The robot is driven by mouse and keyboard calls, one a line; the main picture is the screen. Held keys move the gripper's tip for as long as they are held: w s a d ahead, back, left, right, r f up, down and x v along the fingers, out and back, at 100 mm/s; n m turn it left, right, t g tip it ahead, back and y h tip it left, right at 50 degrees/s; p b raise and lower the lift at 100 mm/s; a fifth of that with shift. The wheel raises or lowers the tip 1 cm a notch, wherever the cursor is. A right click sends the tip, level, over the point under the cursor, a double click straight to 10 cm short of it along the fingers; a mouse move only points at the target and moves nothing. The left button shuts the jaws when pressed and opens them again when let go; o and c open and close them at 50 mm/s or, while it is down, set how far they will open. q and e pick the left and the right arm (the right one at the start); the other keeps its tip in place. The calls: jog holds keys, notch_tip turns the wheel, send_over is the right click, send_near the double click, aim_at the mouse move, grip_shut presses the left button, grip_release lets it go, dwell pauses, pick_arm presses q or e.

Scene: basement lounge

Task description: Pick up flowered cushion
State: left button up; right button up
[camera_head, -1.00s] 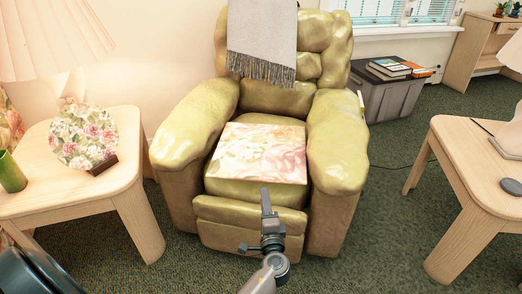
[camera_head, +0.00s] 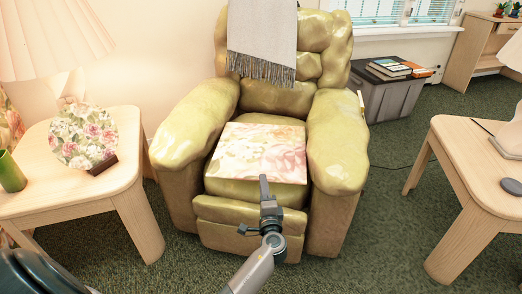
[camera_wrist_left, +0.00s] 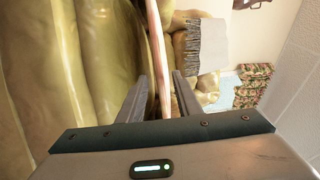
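The flowered cushion (camera_head: 260,150) is a thin pink-and-cream square lying flat on the seat of the green armchair (camera_head: 335,140). My left gripper (camera_head: 264,184) is at the cushion's front edge, with a fingertip overlapping that edge in the head view. In the left wrist view, the gripper (camera_wrist_left: 160,88) is open, its two fingers apart. The cushion's edge (camera_wrist_left: 156,40) shows there as a narrow pinkish strip running between the fingers, and I see no clear contact. My right gripper is not in view.
The chair's padded arms rise on both sides of the seat. A grey throw (camera_head: 262,40) hangs over the backrest. A wooden side table (camera_head: 120,185) with a flowered lamp (camera_head: 84,138) stands left, another table (camera_head: 470,160) right.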

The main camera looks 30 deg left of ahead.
aim_at(260, 152)
pick_arm(q)
jog(key=shift+w+a, duration=0.35)
jog(key=shift+w, duration=0.1)
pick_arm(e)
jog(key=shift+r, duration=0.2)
pick_arm(q)
grip_shut()
